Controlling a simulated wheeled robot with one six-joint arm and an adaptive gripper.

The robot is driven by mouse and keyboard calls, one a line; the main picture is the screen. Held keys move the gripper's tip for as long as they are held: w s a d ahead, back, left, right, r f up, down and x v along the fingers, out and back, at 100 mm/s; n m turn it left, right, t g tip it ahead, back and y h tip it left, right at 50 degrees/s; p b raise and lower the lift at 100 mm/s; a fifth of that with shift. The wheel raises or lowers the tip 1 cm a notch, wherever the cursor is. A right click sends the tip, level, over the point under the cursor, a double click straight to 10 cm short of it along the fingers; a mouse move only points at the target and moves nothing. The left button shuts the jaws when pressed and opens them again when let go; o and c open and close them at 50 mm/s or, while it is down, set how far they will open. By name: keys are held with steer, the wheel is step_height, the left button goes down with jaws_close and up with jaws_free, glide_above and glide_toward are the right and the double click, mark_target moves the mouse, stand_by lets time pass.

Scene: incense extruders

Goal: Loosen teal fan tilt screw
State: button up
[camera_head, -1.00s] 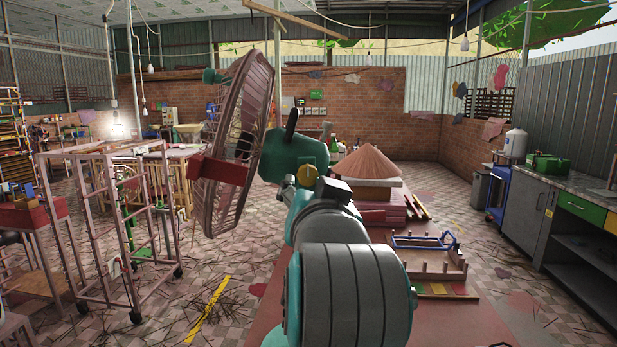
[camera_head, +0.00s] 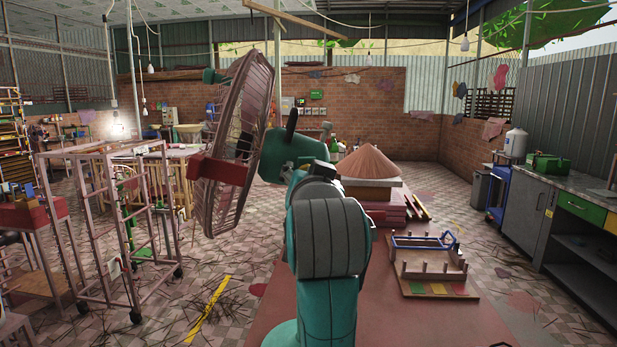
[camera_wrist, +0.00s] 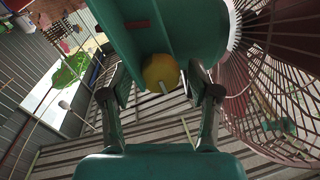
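The fan has a brown wire cage (camera_head: 232,145) and a teal motor housing (camera_head: 288,148) with a dark lever on top. In the wrist view the teal housing (camera_wrist: 180,30) fills the top middle, with the cage (camera_wrist: 270,100) on the right. The tilt screw is a round yellow knob (camera_wrist: 160,72) with a pale stem, under the housing. My gripper (camera_wrist: 162,88) is open, one finger on each side of the knob, with gaps visible on both sides. In the head view my arm hides the knob and the gripper.
A red table (camera_head: 395,315) stretches ahead. On it are a wooden rack with a blue frame (camera_head: 430,265) and a brown cone pile (camera_head: 369,162) on stacked boards. A pink metal trolley (camera_head: 110,230) stands left. A counter (camera_head: 560,185) lines the right wall.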

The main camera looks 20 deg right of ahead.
steer(key=c, duration=1)
steer(key=shift+o, duration=0.2)
steer(key=shift+n, duration=0.3)
steer(key=shift+a+n, duration=0.1)
steer(key=shift+n, duration=9.3)
